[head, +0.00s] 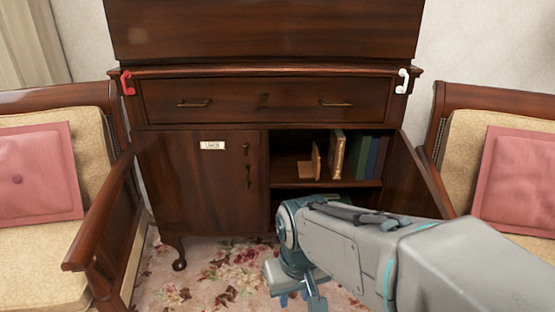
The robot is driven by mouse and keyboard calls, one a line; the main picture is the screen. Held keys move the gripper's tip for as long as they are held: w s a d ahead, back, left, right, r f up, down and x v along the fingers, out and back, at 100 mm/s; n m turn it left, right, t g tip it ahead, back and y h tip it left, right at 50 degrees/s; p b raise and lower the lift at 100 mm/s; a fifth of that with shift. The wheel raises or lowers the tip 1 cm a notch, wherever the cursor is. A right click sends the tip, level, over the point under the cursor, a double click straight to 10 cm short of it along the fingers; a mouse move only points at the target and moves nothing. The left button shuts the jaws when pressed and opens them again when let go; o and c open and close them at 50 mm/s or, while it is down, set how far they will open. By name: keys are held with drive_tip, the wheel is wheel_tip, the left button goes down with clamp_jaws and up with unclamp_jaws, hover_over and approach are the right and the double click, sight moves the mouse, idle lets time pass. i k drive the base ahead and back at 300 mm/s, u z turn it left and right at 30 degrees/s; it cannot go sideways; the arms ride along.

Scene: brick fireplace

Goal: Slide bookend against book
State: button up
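A light wooden bookend (315,162) stands on the upper shelf inside the open right compartment of the cabinet. A tan book (337,155) stands to its right, with a visible gap between them. Green and blue books (363,158) and a dark one stand further right, close together. My gripper (293,298) hangs low in front of the cabinet, over the carpet and well apart from the bookend and the books. Its fingertips are small and partly cut off by the lower frame edge, so I cannot tell whether it is open.
The cabinet's right door (416,180) stands open; the left door (200,180) is shut and bears a label. A red hook (127,83) and a white hook (402,81) hang at the cabinet's sides. Armchairs (95,215) (440,110) flank it. My arm hides part of the lower compartment.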

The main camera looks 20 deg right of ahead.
sight(307, 169)
drive_tip(key=u, duration=0.2)
drive_tip(key=i, duration=1.15)
drive_tip(key=z, duration=0.3)
